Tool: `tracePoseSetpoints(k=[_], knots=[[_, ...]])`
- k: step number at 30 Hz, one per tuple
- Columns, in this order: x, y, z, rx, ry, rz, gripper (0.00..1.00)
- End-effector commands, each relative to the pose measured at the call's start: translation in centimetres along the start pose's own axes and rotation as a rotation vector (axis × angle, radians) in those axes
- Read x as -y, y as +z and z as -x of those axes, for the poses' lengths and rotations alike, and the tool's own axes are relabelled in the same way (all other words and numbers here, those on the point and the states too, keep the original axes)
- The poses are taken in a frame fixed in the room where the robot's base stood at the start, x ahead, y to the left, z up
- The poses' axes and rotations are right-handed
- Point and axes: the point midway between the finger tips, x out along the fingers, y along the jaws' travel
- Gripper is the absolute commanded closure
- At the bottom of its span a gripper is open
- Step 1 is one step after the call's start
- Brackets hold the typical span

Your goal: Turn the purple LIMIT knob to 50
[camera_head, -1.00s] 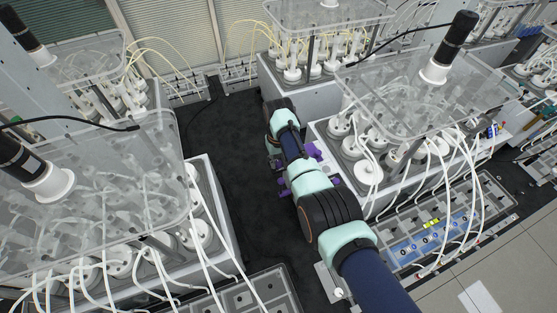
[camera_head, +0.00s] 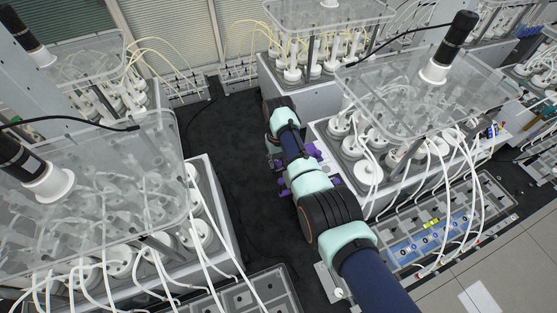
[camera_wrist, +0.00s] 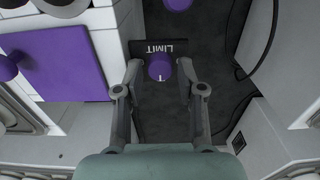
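The purple LIMIT knob (camera_wrist: 160,67) is in the middle of the wrist view, with a light pointer mark on its side nearest my gripper. The black LIMIT plate (camera_wrist: 151,47) carries white lettering that appears upside down. No scale numbers can be read. My gripper (camera_wrist: 159,64) is open, with one fingertip on each side of the knob and a visible gap on both sides. Whether the fingertips are level with the knob in depth is unclear. In the head view, my arm hides the knob and gripper; only some purple parts (camera_head: 313,150) show beside the arm.
Another purple knob (camera_wrist: 178,3) is at the top edge of the wrist view. A purple panel (camera_wrist: 62,62) on a white cabinet stands close at left. A black cable (camera_wrist: 273,45) hangs at right.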

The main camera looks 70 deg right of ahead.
Motion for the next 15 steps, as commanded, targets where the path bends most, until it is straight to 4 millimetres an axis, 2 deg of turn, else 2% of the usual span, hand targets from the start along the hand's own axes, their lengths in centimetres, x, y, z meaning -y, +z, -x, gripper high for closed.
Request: tracePoseSetpoints(k=[9,15], knots=[[0.0,-0.1,7.4,-0.006,0.000,0.000,0.61],[0.0,0.0,10.8,-0.002,0.000,0.000,0.61]])
